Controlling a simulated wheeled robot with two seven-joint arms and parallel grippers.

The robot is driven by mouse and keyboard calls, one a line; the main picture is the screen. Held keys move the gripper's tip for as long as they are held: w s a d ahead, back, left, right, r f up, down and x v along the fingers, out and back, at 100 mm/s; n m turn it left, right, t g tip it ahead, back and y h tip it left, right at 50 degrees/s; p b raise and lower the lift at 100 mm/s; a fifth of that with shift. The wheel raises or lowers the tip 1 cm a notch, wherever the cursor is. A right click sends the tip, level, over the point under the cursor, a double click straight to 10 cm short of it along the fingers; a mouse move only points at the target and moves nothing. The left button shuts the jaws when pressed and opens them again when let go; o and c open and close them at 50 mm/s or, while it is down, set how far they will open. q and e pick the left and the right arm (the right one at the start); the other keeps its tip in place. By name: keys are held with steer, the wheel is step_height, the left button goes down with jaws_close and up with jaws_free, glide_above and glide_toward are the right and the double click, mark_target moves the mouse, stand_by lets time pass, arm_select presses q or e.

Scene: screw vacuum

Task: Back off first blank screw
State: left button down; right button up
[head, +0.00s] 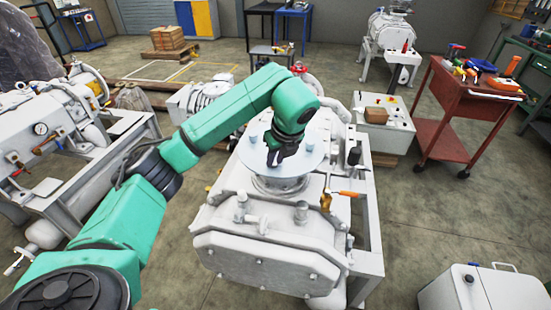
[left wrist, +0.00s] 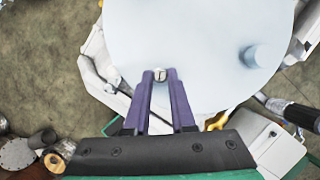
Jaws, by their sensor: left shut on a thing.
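The blank (head: 303,158) is a pale round plate lying on the flanged neck (head: 281,185) of the white vacuum pump (head: 270,215). My left gripper (head: 274,160) reaches down to the plate's near-left part. In the left wrist view the purple fingers (left wrist: 160,78) are shut on a small slotted metal screw (left wrist: 160,73) at the edge of the blank (left wrist: 190,40). Two pale studs stand up on the plate, one at left (head: 253,137) and one at right (head: 311,147). The right one also shows in the left wrist view (left wrist: 253,56). My right gripper is not in view.
An orange-handled valve (head: 345,194) sticks out right of the neck. A red tool cart (head: 470,105) stands at right and a white box (head: 485,290) at the lower right. Another machine (head: 60,135) stands at left. The floor right of the pump is clear.

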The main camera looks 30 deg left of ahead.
arm_select(q)
steer(key=shift+f, duration=0.1)
steer(key=c, duration=0.7)
jaws_free()
steer(key=shift+c, duration=0.2)
steer(key=p+v, duration=0.3)
steer(key=v, duration=1.1)
steer(key=shift+r, duration=0.35)
